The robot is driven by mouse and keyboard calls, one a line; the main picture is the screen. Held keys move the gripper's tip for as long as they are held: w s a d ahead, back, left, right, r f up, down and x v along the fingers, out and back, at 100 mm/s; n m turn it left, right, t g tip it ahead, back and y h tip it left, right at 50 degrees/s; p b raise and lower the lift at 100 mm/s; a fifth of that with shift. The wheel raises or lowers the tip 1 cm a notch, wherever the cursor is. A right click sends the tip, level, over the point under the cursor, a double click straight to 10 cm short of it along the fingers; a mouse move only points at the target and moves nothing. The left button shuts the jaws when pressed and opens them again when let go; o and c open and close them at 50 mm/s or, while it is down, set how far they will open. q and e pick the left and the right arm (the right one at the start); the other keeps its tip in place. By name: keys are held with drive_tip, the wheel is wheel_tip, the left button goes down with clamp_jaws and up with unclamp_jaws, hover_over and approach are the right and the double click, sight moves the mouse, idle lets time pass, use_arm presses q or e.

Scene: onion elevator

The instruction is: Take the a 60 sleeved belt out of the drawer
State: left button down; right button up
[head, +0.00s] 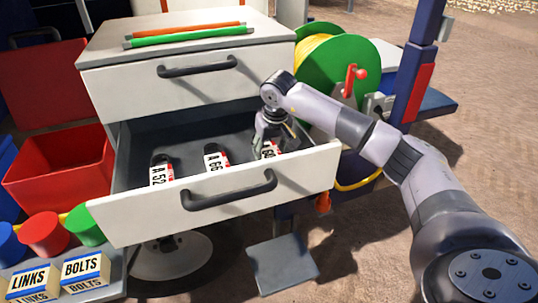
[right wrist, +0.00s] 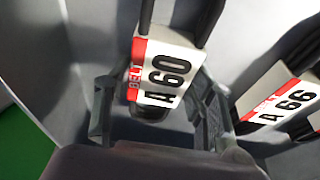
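The A 60 sleeved belt (head: 268,151) lies at the right end of the open drawer (head: 125,222), its white sleeve partly hidden by my right gripper (head: 275,133) in the head view. In the right wrist view the A 60 sleeve (right wrist: 163,70), with its red BELT band and dark belt strands, shows between the two fingers of the right gripper (right wrist: 155,112). The fingers are apart, with a gap beside the left finger. My left gripper is not in view.
The A 66 belt (head: 217,161) and A 52 belt (head: 160,172) lie further left in the drawer. A shut drawer (head: 130,88) is above. A green reel (head: 365,65) stands to the right, and a red bin (head: 60,165) to the left.

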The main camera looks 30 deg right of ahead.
drive_tip(key=c, duration=0.7)
drive_tip(key=shift+r, duration=0.1)
